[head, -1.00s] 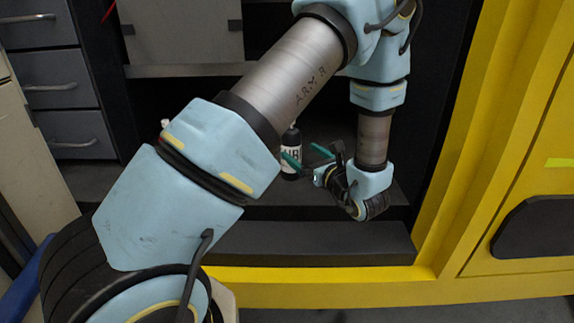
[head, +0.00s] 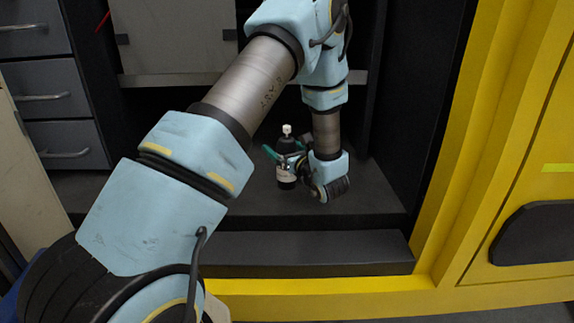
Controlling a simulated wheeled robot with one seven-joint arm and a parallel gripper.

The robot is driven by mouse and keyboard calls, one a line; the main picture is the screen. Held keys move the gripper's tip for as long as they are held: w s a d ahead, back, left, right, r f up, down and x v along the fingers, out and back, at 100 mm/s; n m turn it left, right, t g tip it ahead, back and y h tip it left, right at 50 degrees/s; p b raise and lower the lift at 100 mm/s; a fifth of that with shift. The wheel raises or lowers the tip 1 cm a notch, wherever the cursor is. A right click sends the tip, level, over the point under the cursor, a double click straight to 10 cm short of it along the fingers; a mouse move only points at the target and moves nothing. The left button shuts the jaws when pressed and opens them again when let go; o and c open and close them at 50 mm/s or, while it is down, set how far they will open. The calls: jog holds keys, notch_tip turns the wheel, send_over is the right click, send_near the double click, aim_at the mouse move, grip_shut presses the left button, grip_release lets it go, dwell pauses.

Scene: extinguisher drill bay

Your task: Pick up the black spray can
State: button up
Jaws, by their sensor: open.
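The black spray can (head: 286,146) stands upright on the dark shelf floor of the bay. It has a pale cap on top and a white label low on its side. My gripper (head: 277,158) is at the can, reaching in from the right with its green fingers apart. The fingers overlap the can's middle in the picture. One fingertip shows on the can's left side. Part of the can's right side and label is hidden behind my gripper. I cannot tell whether the fingers touch the can.
A yellow frame (head: 440,190) borders the bay on the right and along the bottom. A dark step (head: 310,250) runs along the front. Grey drawers (head: 45,100) stand at the left. A grey panel (head: 172,38) is at the back. The shelf floor right of my gripper is clear.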

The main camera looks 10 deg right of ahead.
grip_shut()
dwell(0.8)
